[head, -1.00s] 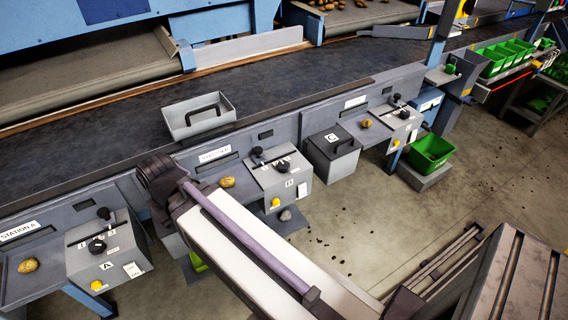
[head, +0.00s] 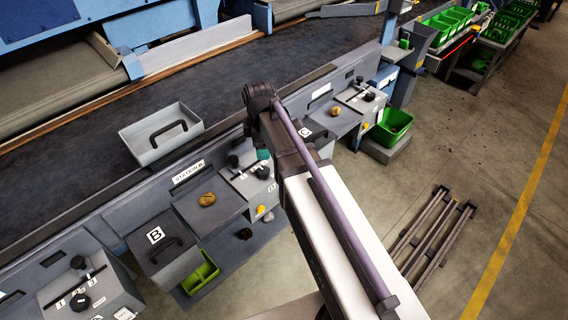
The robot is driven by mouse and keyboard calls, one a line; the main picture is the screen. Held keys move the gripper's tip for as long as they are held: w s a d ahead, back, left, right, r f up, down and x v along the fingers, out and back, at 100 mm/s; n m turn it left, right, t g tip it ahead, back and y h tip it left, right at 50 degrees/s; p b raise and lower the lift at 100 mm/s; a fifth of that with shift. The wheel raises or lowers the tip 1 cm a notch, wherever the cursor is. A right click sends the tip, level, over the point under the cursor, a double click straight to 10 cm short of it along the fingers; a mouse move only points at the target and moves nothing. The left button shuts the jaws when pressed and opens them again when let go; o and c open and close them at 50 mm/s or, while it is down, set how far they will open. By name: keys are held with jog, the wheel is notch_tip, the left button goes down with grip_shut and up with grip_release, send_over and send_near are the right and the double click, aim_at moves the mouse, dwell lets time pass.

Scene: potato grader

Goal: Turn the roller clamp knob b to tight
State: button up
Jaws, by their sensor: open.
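The middle station's grey control box, marked B, (head: 250,184) stands left of my arm. It carries a black knob (head: 262,173) on its front and a black lever knob (head: 233,160) on the slotted top. My raised arm hides the box's right side, so the knob's setting cannot be read. A small teal piece, apparently the tip of my gripper (head: 262,155), shows just above the black knob. The rest of my gripper is hidden behind my arm. I see nothing held, and contact with the knob cannot be told.
A grey lidded bin marked B (head: 182,262) and a potato (head: 207,199) are left of the box. A grey handled tray (head: 142,150) sits on the belt edge. Another control box (head: 95,295) is at lower left. A green crate (head: 392,128) stands right; floor there is mostly open.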

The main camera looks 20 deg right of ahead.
aim_at(263, 170)
jog(key=shift+n, duration=0.3)
jog(key=f+b, duration=1.1)
jog(key=shift+a, duration=0.2)
jog(key=shift+r, duration=0.1)
jog(key=c, duration=0.9)
